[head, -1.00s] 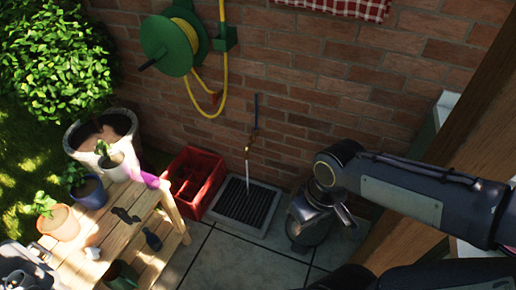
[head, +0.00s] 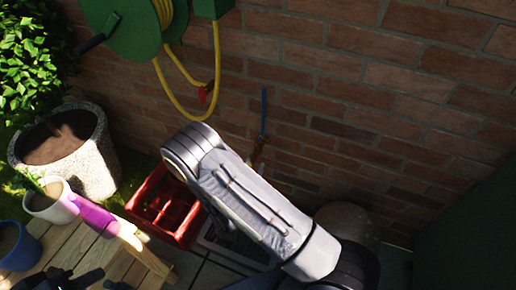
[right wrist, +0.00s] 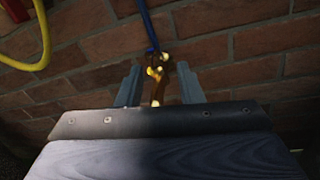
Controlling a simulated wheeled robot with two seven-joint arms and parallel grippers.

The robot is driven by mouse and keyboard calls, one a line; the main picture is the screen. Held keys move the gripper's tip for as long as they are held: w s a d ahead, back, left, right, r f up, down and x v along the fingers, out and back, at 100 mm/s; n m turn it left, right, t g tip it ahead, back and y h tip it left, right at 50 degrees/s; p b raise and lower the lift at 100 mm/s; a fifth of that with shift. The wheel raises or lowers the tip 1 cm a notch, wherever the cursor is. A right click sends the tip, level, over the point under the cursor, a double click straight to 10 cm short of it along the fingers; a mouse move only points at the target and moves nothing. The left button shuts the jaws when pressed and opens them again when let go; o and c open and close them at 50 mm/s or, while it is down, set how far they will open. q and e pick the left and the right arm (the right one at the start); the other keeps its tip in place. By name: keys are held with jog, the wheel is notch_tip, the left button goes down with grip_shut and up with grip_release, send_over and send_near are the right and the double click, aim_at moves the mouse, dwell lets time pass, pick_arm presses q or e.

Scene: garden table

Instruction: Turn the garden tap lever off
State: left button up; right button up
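The brass garden tap (head: 258,150) is on the brick wall in the head view, partly hidden by my right arm. A blue upright bar (head: 263,110) rises above it; I cannot tell whether this is the lever or a pipe. In the right wrist view the tap (right wrist: 157,75) shows between the fingertips of my right gripper (right wrist: 159,67), with the blue bar (right wrist: 150,25) above. The right gripper is open, its two fingers apart on either side of the tap; contact is unclear. The spout's lower end and any water are hidden.
A green hose reel (head: 125,30) with yellow hose hangs at upper left. A red crate (head: 150,200) and the drain grate (head: 210,240) lie below the tap. A wooden table (head: 90,255) with pots is at lower left. Bare wall lies to the right.

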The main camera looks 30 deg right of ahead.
aim_at(258, 142)
jog(key=shift+n+t+y, duration=0.4)
jog(key=shift+n+y, duration=0.1)
jog(key=shift+n, duration=0.1)
jog(key=x, duration=0.2)
jog(key=f+x, duration=0.1)
jog(key=x, duration=0.5)
jog(key=shift+w+a+f+b, duration=0.15)
jog(key=shift+w+a+b, duration=0.1)
jog(key=shift+a+b, duration=0.15)
jog(key=shift+c, duration=0.3)
grip_shut()
